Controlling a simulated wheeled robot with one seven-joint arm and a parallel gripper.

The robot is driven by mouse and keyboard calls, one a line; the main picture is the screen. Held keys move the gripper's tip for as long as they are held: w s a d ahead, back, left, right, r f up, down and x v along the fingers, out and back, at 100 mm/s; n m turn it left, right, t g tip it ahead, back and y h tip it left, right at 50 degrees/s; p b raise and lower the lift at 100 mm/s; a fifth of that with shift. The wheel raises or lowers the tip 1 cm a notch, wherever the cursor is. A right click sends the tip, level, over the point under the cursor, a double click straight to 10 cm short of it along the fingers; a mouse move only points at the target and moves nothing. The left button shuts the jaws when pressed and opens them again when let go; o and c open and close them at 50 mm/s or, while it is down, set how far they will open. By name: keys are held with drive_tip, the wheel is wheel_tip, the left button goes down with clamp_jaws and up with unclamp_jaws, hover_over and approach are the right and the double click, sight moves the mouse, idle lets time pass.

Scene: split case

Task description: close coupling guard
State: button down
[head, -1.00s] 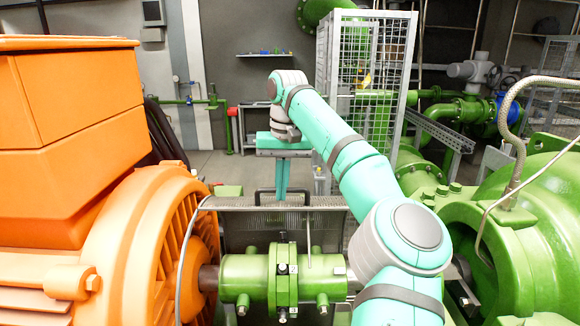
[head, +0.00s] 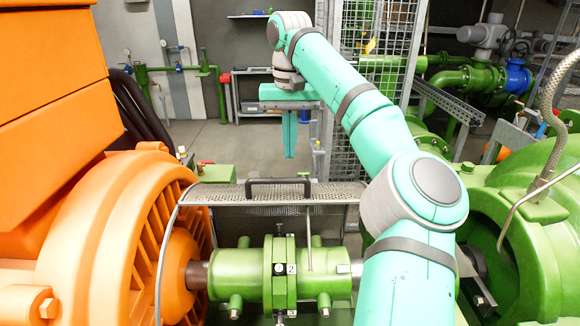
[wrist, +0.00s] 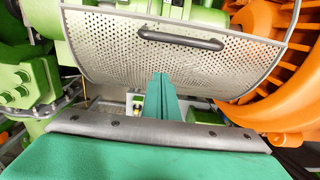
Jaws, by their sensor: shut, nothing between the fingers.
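The coupling guard (head: 225,222) is a perforated metal cover with a dark handle (head: 277,187). It stands open behind the green coupling (head: 265,276), which lies exposed between the orange motor and the green pump. In the wrist view the curved guard (wrist: 120,52) fills the upper middle, its dark handle (wrist: 181,40) near the top. My gripper (head: 290,152) hangs fingers down beyond the guard, above and slightly right of the handle. Its teal fingers are together and empty. In the wrist view my gripper (wrist: 160,80) points at the guard's lower edge; whether they touch is unclear.
The orange motor (head: 110,235) stands at left and the green pump (head: 535,220) at right. A wire mesh cage (head: 375,40) stands behind my arm. Pipes with a blue flange (head: 517,78) lie at back right. Open floor shows behind the guard.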

sight(291, 193)
wheel_tip(291, 193, down, 5)
drive_tip(key=shift+d+r, duration=0.1)
drive_tip(key=shift+s+f, duration=0.2)
drive_tip(key=s, duration=0.1)
drive_tip(key=s+r, duration=0.1)
drive_tip(key=shift+s+d, duration=0.15)
drive_tip(key=shift+s, duration=0.25)
drive_tip(key=shift+s+r, duration=0.1)
drive_tip(key=shift+s, duration=0.3)
drive_tip(key=shift+w, duration=0.1)
